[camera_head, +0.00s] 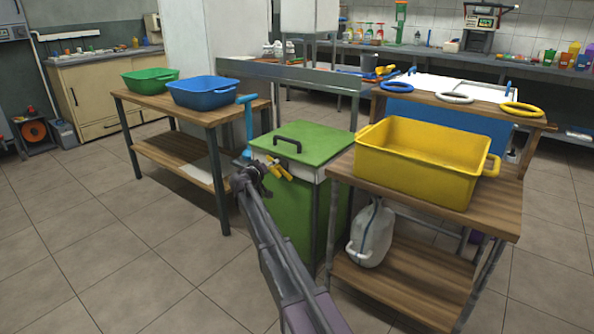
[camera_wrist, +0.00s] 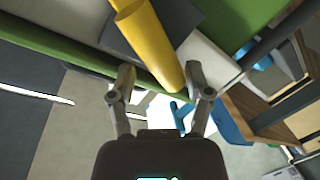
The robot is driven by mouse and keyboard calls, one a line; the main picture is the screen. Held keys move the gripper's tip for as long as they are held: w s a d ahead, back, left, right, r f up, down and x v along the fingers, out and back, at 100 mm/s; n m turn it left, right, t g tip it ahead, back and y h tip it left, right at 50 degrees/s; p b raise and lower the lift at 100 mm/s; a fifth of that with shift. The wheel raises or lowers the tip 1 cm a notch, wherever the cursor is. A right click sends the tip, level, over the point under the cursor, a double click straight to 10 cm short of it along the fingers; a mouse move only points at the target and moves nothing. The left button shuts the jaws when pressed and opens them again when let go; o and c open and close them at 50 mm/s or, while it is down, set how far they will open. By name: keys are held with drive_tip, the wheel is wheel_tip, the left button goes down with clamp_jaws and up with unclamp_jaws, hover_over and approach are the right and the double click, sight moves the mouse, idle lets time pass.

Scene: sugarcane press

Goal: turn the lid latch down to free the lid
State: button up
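The green press box (camera_head: 300,213) stands on the floor with its green lid (camera_head: 315,143) closed flat on top; the lid has a black handle (camera_head: 287,140). The yellow lid latch (camera_head: 279,171) sits on the box's side just below the lid edge. In the wrist view the latch is a thick yellow bar (camera_wrist: 150,45) slanting down into the space between my fingertips, nearer the right one. My gripper (camera_head: 252,178) is at the latch; in the wrist view my gripper (camera_wrist: 159,78) is open, its fingers apart. I cannot tell if either touches the bar.
A table with a blue tub (camera_head: 205,92) and a green tub (camera_head: 149,79) stands at left. A blue crank handle (camera_head: 247,110) rises beside the box. Front-left floor is clear.

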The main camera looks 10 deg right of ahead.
drive_tip(key=m, duration=0.3)
drive_tip(key=shift+s+d+r+t+b, duration=0.2)
drive_tip(key=shift+s+d+t+b, duration=0.1)
drive_tip(key=shift+t, duration=0.1)
drive_tip(key=shift+s+d+m+t+b, duration=0.2)
drive_tip(key=shift+m+b, duration=0.1)
drive_tip(key=shift+m, duration=0.8)
drive_tip(key=shift+s+d+m+t+b, duration=0.1)
drive_tip(key=shift+s+m+t+b, duration=0.15)
drive_tip(key=shift+m, duration=0.85)
drive_tip(key=v, duration=1.3)
drive_tip(key=s+d+r+n+g+y+p, duration=0.1)
drive_tip(key=s+d+r+g+p, duration=0.7)
drive_tip(key=p, duration=1.4)
drive_tip(key=shift+s+d+r+n+y+p, duration=0.45)
drive_tip(key=shift+s+d+r, duration=1.25)
drive_tip(key=shift+s, duration=1.75)
drive_tip(key=shift+a+r+y, duration=0.15)
drive_tip(key=shift+a+y, duration=0.1)
drive_tip(key=shift+c, duration=0.3)
